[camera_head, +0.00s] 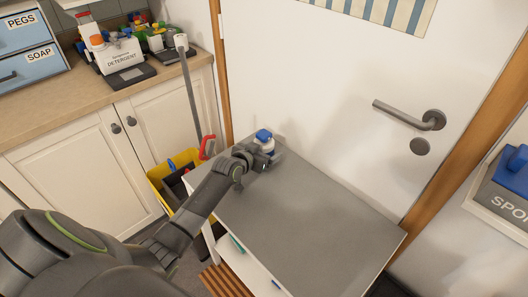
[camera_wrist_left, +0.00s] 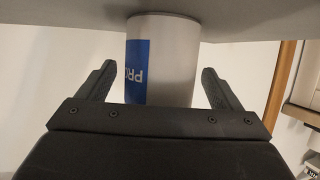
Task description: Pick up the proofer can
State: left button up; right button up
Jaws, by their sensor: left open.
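The proofer can (camera_head: 265,144) stands upright at the far left corner of the grey-topped cabinet, with a white body and a blue cap. In the left wrist view the can (camera_wrist_left: 172,62) shows upside down, grey-white with a blue label partly reading "PRO". My left gripper (camera_head: 256,155) is at the can, and its arm hides part of it. In the left wrist view my left gripper (camera_wrist_left: 158,70) is open, with one finger on each side of the can and a gap at both sides. My right gripper is not in view.
The rest of the grey cabinet top (camera_head: 310,215) is bare. A white door with a handle (camera_head: 408,116) stands right behind it. A yellow bin (camera_head: 162,177) and a grey stick with a red grip (camera_head: 207,147) are close on the left. A detergent box (camera_head: 121,58) stands on the counter.

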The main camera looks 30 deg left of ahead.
pick_arm(q)
jog(key=shift+w+f, duration=0.1)
jog(key=shift+w, duration=0.2)
jog(key=c, duration=1.3)
